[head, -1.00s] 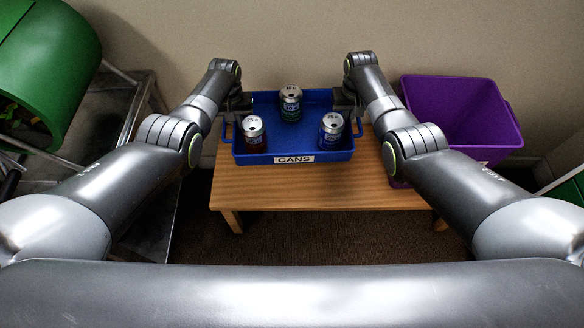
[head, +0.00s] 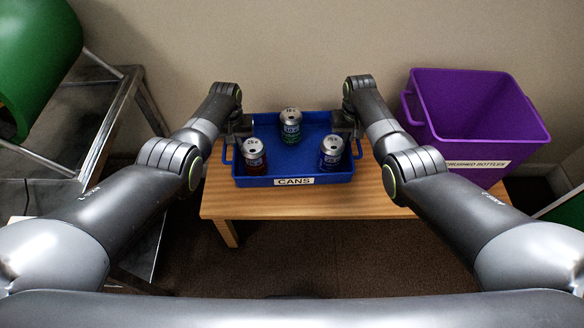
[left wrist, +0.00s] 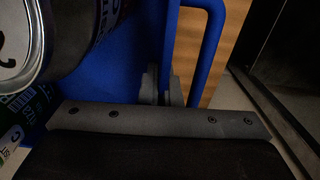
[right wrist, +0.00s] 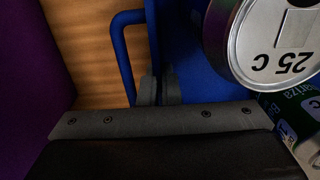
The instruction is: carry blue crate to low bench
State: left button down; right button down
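The blue crate (head: 294,167), labelled CANS, is level over the low wooden bench (head: 380,204). Whether its base touches the bench I cannot tell. Three cans stand upright in it: a red one (head: 254,160), a green one (head: 291,128) and a blue one (head: 332,154). My left gripper (head: 242,131) is at the crate's left side; in the left wrist view its fingers (left wrist: 163,88) are closed about the blue wall beside the handle. My right gripper (head: 346,128) grips the right side likewise; its fingers show in the right wrist view (right wrist: 158,90).
A purple bin (head: 466,115), labelled for crushed bottles, stands on the bench's right part, close to my right arm. A metal stand (head: 75,150) with a green drum (head: 35,60) is at the left. The wall is right behind the bench. Bare bench shows in front of the crate.

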aim_at(239, 153)
pick_arm(q)
jog(key=shift+f, duration=0.15)
pick_arm(e)
jog(key=shift+f, duration=0.15)
